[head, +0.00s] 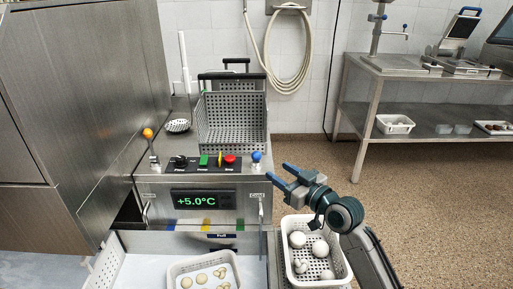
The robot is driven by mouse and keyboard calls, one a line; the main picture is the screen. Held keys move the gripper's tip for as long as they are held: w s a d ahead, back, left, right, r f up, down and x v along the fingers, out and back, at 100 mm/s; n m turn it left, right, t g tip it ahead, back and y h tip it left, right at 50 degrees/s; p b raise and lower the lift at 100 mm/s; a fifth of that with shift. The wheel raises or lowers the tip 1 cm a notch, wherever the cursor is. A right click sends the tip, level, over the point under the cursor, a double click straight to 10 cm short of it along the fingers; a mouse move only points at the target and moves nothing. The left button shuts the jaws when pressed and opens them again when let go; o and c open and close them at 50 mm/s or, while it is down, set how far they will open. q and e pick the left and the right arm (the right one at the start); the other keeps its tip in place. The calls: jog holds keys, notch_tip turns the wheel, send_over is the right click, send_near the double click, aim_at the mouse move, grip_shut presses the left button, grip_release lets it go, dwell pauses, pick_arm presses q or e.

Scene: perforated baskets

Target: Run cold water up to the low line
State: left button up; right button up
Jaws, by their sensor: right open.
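The blue-knobbed lever (257,157) stands upright at the right end of the control panel, above a label that seems to read "Cold". My right gripper (276,171) is open and empty, just to the right of this lever, its fingers pointing left towards it; I cannot tell whether they touch. An orange-knobbed lever (148,133) stands at the panel's left end. The display (203,200) reads +5.0°C. The basin (140,262) below has coloured marks and a "Full" label on its back wall. I cannot make out a low line or any water level. My left gripper is not in view.
A white basket (188,266) of pale slices sits in the basin. Another white basket (290,264) with whole mushrooms stands right of it, below my right arm. A perforated metal basket (232,122) stands behind the panel. A steel cabinet (70,110) fills the left. Open floor lies right.

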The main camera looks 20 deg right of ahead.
aim_at(260, 158)
jog(key=x, duration=0.9)
jog(key=shift+w, duration=0.2)
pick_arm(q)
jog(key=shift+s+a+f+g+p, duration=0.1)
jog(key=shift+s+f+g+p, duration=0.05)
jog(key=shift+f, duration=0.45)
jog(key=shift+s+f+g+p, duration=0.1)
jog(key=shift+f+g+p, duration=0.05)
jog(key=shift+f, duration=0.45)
pick_arm(e)
jog(key=shift+w+a, duration=0.3)
jog(key=shift+w, duration=0.35)
